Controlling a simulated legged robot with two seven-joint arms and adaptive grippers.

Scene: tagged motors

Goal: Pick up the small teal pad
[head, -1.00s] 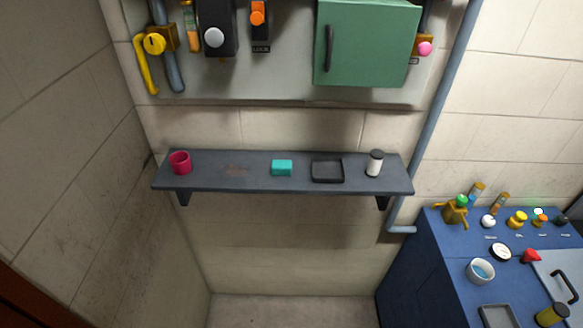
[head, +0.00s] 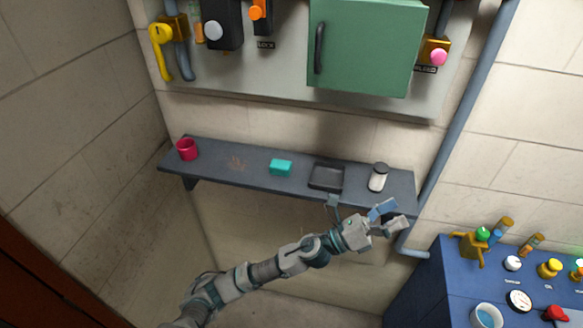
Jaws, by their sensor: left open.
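The small teal pad (head: 280,167) lies on the dark wall shelf (head: 215,167), near its middle, left of a black tray (head: 326,176). My left gripper (head: 362,206) is open and empty. Its arm comes in from the lower left, and the gripper appears just in front of the shelf's right part, below the tray and a white jar in the picture. It is to the right of the pad and apart from it. My right gripper is not in view.
A red cup (head: 187,149) stands at the shelf's left end. A white jar with a dark lid (head: 378,177) stands at the right. A panel with a green cabinet (head: 366,45) hangs above. A blue console (head: 450,290) is at lower right.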

